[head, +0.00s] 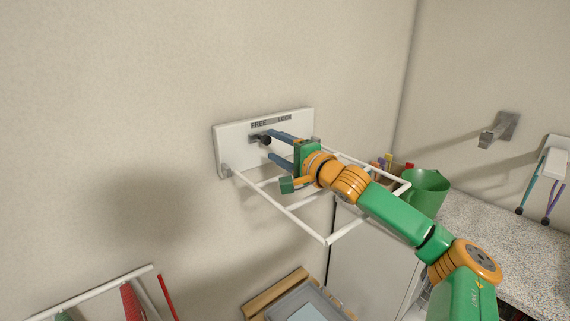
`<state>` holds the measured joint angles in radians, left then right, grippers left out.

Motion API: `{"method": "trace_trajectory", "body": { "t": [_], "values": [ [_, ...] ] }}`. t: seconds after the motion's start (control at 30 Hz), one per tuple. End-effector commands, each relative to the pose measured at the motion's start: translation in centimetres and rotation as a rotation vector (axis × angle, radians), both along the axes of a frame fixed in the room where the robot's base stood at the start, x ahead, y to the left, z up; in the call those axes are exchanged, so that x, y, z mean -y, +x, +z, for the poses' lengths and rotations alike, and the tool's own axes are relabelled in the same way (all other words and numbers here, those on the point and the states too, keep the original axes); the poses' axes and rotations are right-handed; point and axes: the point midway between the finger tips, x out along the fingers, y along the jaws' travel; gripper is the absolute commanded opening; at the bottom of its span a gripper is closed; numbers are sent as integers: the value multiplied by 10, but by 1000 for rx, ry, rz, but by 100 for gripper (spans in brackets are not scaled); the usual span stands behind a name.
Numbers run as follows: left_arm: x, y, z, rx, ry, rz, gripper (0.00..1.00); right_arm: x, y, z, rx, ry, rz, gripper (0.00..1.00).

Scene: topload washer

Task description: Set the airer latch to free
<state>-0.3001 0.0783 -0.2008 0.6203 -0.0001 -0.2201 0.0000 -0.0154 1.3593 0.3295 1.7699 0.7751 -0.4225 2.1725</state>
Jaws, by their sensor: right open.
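The airer's white wall plate (226,140) is fixed to the wall, with a dark label (271,121) reading FREE on the left and LOCK on the right. The latch (265,140) is a dark knob just below the label, nearer the word FREE. My right gripper (271,145) reaches in from the right with its blue fingers open. The upper finger is close beside the knob and the lower finger is below it; I cannot tell whether either touches. My left gripper is out of view.
The airer's white rail frame (282,208) juts out from the plate under and behind my right arm. A green bucket (426,190) stands on the speckled counter (500,240) at the right. A grey wall hook (497,130) is beyond. The wall left of the plate is clear.

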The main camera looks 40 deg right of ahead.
Motion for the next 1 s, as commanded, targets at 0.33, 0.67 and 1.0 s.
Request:
{"method": "trace_trajectory", "body": {
  "t": [0.33, 0.67, 1.0],
  "values": [
    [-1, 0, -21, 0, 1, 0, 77, -5, -32, 1, 2, 2, 3, 61],
    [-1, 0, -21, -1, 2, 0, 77, -6, -40, 1, -2, -6, 3, 61],
    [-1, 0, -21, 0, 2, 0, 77, -6, -40, 1, -1, -5, 2, 61]
  ]
}}
